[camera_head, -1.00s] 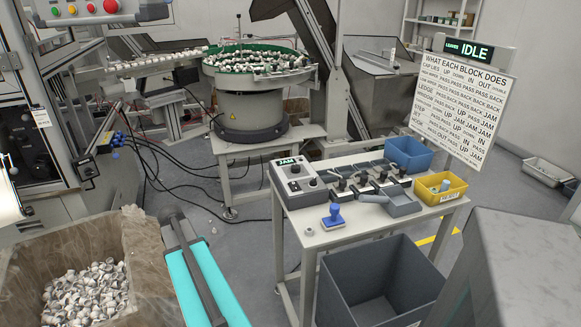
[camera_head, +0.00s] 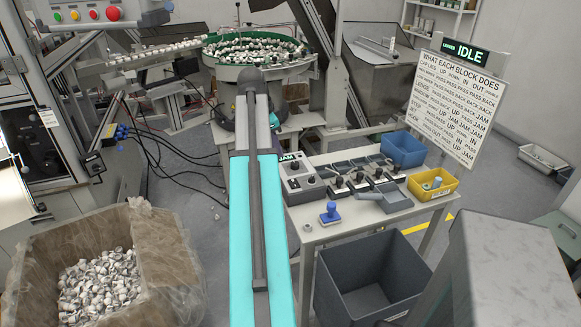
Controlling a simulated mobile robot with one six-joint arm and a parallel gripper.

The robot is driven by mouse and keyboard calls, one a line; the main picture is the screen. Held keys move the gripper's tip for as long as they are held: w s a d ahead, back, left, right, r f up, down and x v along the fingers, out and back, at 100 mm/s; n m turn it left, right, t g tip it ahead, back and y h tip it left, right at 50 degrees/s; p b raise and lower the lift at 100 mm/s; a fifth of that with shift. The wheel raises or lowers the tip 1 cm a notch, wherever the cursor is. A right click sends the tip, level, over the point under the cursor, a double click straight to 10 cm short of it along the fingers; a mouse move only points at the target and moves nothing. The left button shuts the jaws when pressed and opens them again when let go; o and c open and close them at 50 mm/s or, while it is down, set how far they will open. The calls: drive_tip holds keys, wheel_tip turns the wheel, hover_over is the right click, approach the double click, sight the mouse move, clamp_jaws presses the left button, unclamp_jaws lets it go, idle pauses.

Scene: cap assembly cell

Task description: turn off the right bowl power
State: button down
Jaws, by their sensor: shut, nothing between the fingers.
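One bowl feeder (camera_head: 220,74) shows, a round metal bowl with a green inner rim, full of caps. A grey control box (camera_head: 311,190) with a "JAM" display and dark knobs sits on the small table's left end. I cannot tell which control is the right bowl power. My teal arm link with a dark bar rises from the bottom, covers part of the bowl's base and passes close to the left edge of the control box in the picture. My gripper does not show.
The small table (camera_head: 305,233) also holds a row of black-knobbed blocks (camera_head: 362,180), a blue stamp (camera_head: 330,213), a blue bin (camera_head: 404,150) and a yellow bin (camera_head: 433,187). A grey crate (camera_head: 370,255) stands at its front. A sign (camera_head: 458,95) under an "IDLE" display stands right.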

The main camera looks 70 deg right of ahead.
drive_tip(key=shift+s+d+r+m, duration=0.15)
drive_tip(key=shift+s+r, duration=0.25)
drive_tip(key=shift+r, duration=0.1)
drive_tip(key=shift+s+d+r+m, duration=0.15)
drive_tip(key=shift+s+r, duration=0.2)
drive_tip(key=shift+r, duration=0.15)
drive_tip(key=shift+f, duration=0.15)
drive_tip(key=p, duration=0.3)
hover_over(292, 180)
drive_tip(key=a, duration=0.1)
drive_tip(key=f, duration=1)
drive_tip(key=shift+w+a+f, duration=0.1)
drive_tip(key=shift+w+a, duration=0.1)
drive_tip(key=shift+w+d+f, duration=0.1)
drive_tip(key=shift+d+f, duration=0.05)
drive_tip(key=shift+f, duration=1.35)
drive_tip(key=shift+f, duration=0.15)
